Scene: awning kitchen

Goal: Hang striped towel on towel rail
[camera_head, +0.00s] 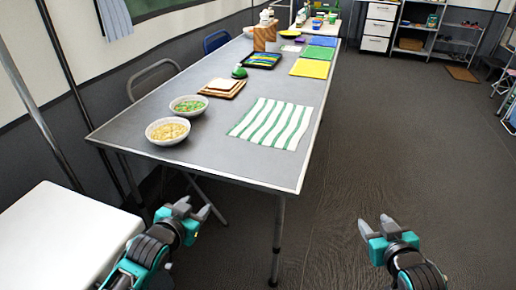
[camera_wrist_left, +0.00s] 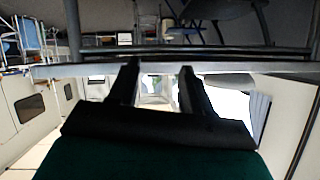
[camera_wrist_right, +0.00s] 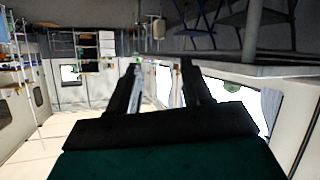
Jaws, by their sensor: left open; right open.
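The green-and-white striped towel (camera_head: 272,123) lies flat on the grey table, near its front right corner. My left gripper (camera_head: 192,213) is open and empty, in front of the table's near edge and below the bowls. It also shows in the left wrist view (camera_wrist_left: 157,72). My right gripper (camera_head: 377,226) is open and empty, out over the floor to the right of the table. It also shows in the right wrist view (camera_wrist_right: 162,72). Neither gripper touches the towel. I cannot make out a towel rail for certain.
Two bowls of food (camera_head: 168,131) (camera_head: 188,106) stand left of the towel. Behind are bread on a board (camera_head: 222,87), a dark tray (camera_head: 262,60) and coloured mats (camera_head: 310,69). A white surface (camera_head: 65,235) is at lower left.

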